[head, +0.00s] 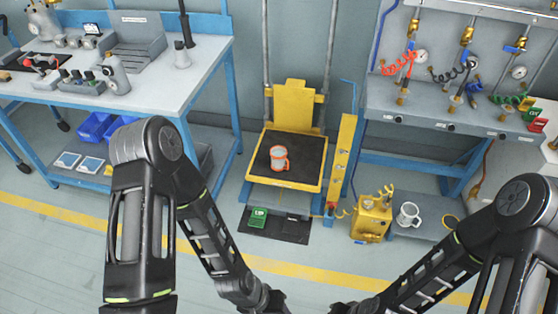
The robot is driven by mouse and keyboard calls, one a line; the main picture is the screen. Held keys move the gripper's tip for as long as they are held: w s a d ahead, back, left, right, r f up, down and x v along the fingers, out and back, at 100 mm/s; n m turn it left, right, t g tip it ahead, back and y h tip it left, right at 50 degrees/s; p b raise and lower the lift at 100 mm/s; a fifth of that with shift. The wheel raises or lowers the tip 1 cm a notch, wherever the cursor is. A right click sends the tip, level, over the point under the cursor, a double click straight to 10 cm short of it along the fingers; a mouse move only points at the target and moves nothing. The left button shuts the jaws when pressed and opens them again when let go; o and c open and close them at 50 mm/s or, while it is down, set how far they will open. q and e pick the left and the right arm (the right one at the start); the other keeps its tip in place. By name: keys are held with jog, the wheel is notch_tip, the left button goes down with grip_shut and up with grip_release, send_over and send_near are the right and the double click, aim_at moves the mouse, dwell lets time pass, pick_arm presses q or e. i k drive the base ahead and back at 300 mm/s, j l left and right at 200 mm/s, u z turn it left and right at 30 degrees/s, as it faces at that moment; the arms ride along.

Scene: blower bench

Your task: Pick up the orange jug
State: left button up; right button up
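The orange jug (279,158) is small, with an orange handle and rim and a greyish body. It stands on the black top of a yellow lift platform (285,183) in the middle of the head view. Nothing touches it from above, and clear space surrounds it on the black top. My two arms come in from the left and right and run down to the bottom edge, well in front of the platform. Their grippers are cut off below the picture, so I cannot see their fingers.
A blue-framed workbench (180,75) with tools stands at the left. A panel with gauges and coiled hoses (455,60) stands at the right. A yellow post (341,160) rises just right of the platform. A yellow canister (372,218) and a white mug (408,215) sit lower right.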

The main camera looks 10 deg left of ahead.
aim_at(278, 153)
jog(key=u, duration=1.2)
jog(key=i+j+z, duration=0.3)
jog(key=i+j, duration=0.3)
jog(key=i, duration=0.2)
jog(key=i+j+z, duration=0.25)
jog(key=i+j, duration=0.45)
jog(key=j, duration=0.1)
